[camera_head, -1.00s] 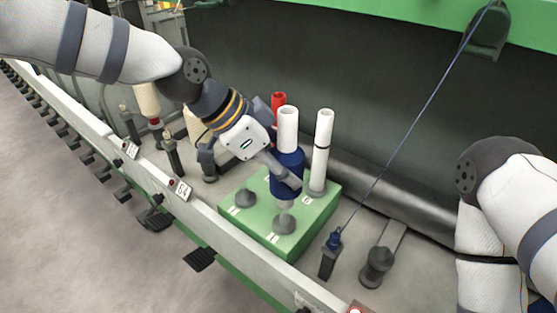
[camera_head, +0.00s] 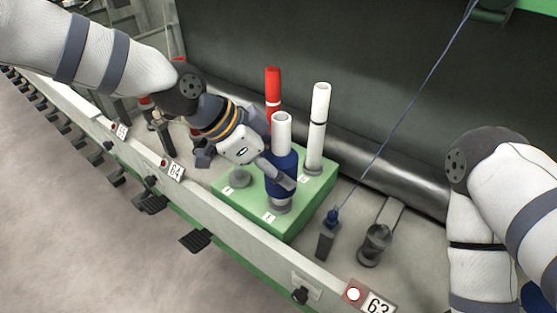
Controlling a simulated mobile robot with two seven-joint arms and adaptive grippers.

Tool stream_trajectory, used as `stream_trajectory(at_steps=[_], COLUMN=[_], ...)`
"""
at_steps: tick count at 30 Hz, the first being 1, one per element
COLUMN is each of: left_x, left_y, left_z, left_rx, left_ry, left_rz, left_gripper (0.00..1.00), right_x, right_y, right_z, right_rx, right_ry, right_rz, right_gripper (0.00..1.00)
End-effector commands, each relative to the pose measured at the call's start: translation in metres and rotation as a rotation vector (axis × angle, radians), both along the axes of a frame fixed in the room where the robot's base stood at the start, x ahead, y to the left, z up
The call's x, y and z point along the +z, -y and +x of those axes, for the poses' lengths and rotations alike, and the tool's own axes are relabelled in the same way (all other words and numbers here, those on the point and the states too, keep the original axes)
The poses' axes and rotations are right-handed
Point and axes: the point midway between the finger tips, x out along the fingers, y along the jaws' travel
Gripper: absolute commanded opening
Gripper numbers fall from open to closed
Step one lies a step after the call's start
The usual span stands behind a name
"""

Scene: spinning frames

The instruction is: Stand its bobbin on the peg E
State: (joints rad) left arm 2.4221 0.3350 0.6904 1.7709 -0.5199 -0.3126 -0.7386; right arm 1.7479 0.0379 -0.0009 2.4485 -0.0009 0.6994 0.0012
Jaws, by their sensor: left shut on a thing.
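My left gripper (camera_head: 278,172) is shut on the bobbin (camera_head: 284,162), a white tube wound with dark blue yarn. It holds the bobbin upright over the front peg of the green block (camera_head: 245,218). The grey base of that peg (camera_head: 279,206) shows just below the bobbin; the peg's top is hidden, and I cannot tell if the bobbin rests fully on it. The small white labels on the block are too small to read, so I cannot tell which peg is E. My right gripper is out of view.
A white tube (camera_head: 318,125) and a red tube (camera_head: 273,95) stand behind. A spindle with blue yarn (camera_head: 328,233) and an empty spindle (camera_head: 375,243) are to the right. My right arm is at the right edge.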

Motion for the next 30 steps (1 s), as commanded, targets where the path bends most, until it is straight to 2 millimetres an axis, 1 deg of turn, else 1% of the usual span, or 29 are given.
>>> stream_trajectory(at_steps=[7, 21, 22, 23, 24, 25, 30], left_x=[0.0006, -0.0053, -0.0053, -0.0053, -0.0053, -0.0053, -0.0055], left_y=[0.0001, -0.0003, -0.0003, -0.0003, -0.0003, -0.0003, -0.0004], left_z=[0.0002, 0.0003, 0.0003, 0.0003, 0.0003, 0.0003, 0.0002], left_rx=[0.001, 0.001, 0.001, 0.001, 0.001, 0.001, 0.001], left_ry=[0.001, 0.001, 0.001, 0.001, 0.001, 0.001, 0.001], left_rz=[-0.001, -0.001, -0.001, -0.001, -0.001, -0.001, -0.001], left_gripper=[0.15, 0.15, 0.53, 0.6, 0.69, 0.74, 0.74], right_x=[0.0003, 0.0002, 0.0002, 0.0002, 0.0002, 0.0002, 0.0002], right_y=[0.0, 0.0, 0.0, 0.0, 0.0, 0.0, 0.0], right_z=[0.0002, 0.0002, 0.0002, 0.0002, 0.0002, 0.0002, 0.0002], right_rx=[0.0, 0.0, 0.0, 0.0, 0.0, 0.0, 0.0], right_ry=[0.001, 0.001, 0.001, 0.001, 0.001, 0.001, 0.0], right_rz=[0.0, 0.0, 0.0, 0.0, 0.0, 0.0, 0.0], right_gripper=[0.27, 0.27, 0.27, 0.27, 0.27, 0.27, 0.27])
